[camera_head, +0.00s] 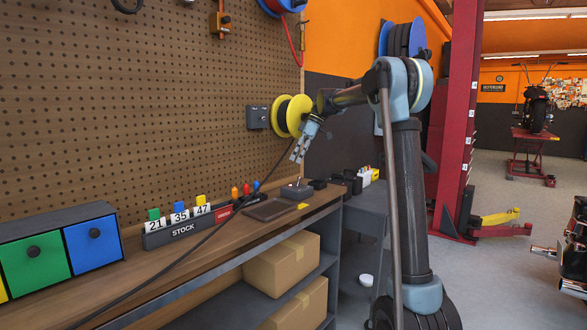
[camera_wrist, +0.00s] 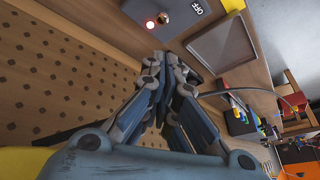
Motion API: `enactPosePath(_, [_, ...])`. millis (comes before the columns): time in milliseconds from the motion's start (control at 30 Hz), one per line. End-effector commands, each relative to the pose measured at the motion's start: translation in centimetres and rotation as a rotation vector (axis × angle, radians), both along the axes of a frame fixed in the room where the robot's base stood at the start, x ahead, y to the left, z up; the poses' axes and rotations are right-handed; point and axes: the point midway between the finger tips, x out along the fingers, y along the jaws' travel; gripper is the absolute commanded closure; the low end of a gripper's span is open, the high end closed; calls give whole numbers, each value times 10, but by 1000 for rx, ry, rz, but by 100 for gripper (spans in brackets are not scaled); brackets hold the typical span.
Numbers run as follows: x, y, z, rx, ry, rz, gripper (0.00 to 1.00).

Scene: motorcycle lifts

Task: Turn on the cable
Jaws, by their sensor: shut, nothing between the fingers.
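A grey switch box (camera_head: 297,191) with a small toggle stands on the workbench near its far end. In the wrist view the switch box (camera_wrist: 185,10) shows at the top, with a metal toggle, a glowing red light and the label OFF. A black cable (camera_head: 190,246) runs along the bench from the front left up toward the wall near my gripper. My gripper (camera_head: 297,157) is shut and empty, pointing down above the switch box, apart from it. In the wrist view its fingers (camera_wrist: 166,62) point toward the box; the toggle is not covered.
A dark tray (camera_head: 268,210) lies in front of the box. A STOCK rack (camera_head: 190,229) and coloured drawers (camera_head: 90,243) stand to the left. A yellow reel (camera_head: 291,116) hangs on the wall behind my gripper. Boxes (camera_head: 283,264) fill the shelf below.

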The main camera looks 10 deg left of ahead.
Motion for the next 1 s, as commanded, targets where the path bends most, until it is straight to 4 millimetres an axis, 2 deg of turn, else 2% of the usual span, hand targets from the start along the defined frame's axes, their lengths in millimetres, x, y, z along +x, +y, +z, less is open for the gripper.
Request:
enactPosePath(200, [8,-18,36,0,0,-1,100])
enactPosePath(400, [13,-28,56,0,0,-1,100])
enactPosePath(867, [14,-31,62,0,0,0,100])
enactPosePath(1000, [8,-36,62,-8,2,-18,100])
